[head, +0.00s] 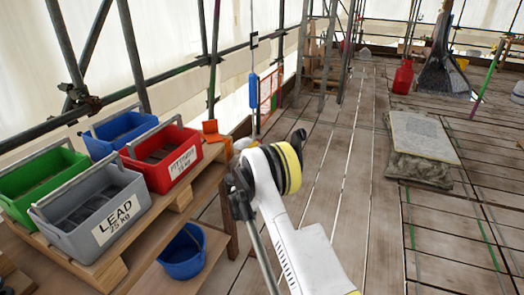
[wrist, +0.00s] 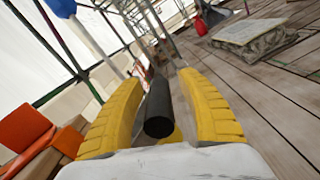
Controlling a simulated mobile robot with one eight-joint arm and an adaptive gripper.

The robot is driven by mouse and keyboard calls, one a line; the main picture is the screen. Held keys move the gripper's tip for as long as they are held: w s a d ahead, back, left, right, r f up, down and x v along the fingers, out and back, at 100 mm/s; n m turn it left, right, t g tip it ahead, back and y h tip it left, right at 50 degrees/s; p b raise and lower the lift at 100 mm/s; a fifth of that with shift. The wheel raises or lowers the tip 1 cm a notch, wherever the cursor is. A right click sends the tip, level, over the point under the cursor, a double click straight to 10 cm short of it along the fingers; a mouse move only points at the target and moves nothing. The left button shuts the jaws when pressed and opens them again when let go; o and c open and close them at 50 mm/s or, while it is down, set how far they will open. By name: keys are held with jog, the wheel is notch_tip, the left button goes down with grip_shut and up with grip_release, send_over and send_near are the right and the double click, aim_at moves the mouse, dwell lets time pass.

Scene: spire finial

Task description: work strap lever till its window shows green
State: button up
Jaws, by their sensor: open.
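My gripper (wrist: 160,82) is open in the wrist view, with its two ridged yellow fingers spread. A dark round bar (wrist: 159,108) shows in the gap between them, its near end facing the camera, with clear space on both sides. I cannot tell whether this bar is the strap lever's handle. A small patch of yellow shows behind its lower end. In the head view my white arm reaches forward and its wrist hides most of the gripper. No indicator window and no green on one can be made out in either view.
A wooden bench holds grey (head: 85,205), red (head: 162,155), blue (head: 122,130) and green (head: 40,180) bins at left. A blue bucket (head: 182,254) is below. An orange object (head: 213,131) is at the bench's far end. A stone block (head: 422,140) lies right; planks between are clear.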

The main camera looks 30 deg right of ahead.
jog(key=v, duration=1.2)
jog(key=s+a+r+m+g+y, duration=0.2)
jog(key=s+a+r+m+y, duration=0.1)
jog(key=s+r+m, duration=0.3)
jog(key=s+a+r+m+g+y, duration=0.1)
jog(key=s+a+r+m+y, duration=0.15)
jog(key=s+r+m, duration=0.4)
jog(key=s+a+m+y, duration=0.3)
jog(key=s+a, duration=0.2)
jog(key=s, duration=0.4)
jog(key=s+a+m+y, duration=0.2)
jog(key=s+a, duration=0.3)
jog(key=s, duration=0.4)
jog(key=s+a+m+y, duration=0.3)
jog(key=s+a, duration=0.1)
jog(key=s, duration=0.5)
jog(key=shift+a+r+m+g+y, duration=0.25)
jog(key=shift+a+m+g+y, duration=0.1)
jog(key=shift+a+g, duration=0.05)
